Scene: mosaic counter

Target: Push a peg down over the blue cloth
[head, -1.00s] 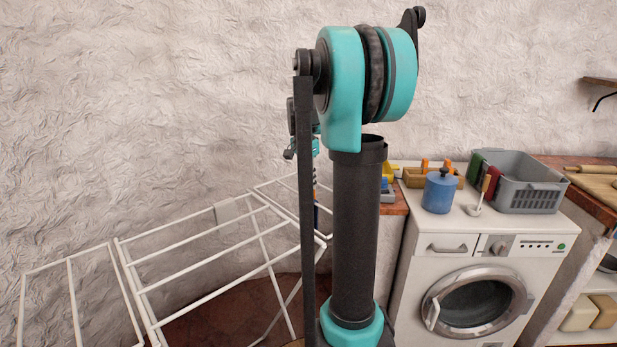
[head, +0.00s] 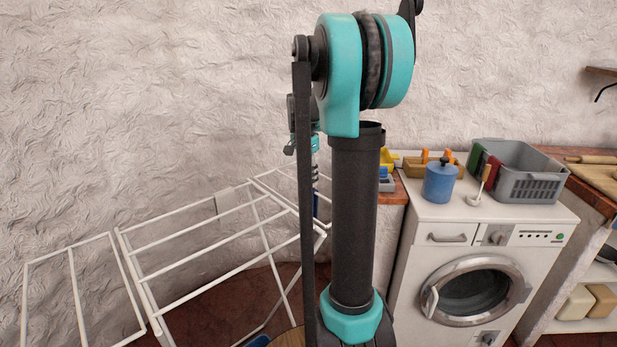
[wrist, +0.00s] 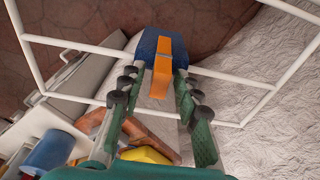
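In the wrist view, an orange peg (wrist: 162,68) stands between the fingertips of my gripper (wrist: 160,74), with a narrow gap showing on each side. The fingers look open around it. The blue cloth (wrist: 150,43) lies just behind the peg at the white drying rack (wrist: 75,44), and the peg overlaps it in the picture. I cannot tell how far down over the cloth the peg sits. In the head view the cloth is a thin blue strip (head: 316,205) beside my arm, and the gripper is mostly hidden behind that arm.
The drying rack's white bars (head: 190,243) fill the left. On the right, a washing machine (head: 478,285) carries a blue canister (head: 440,184), a wooden holder with orange pegs (head: 415,168) and a grey basket (head: 522,178). A rough wall stands behind.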

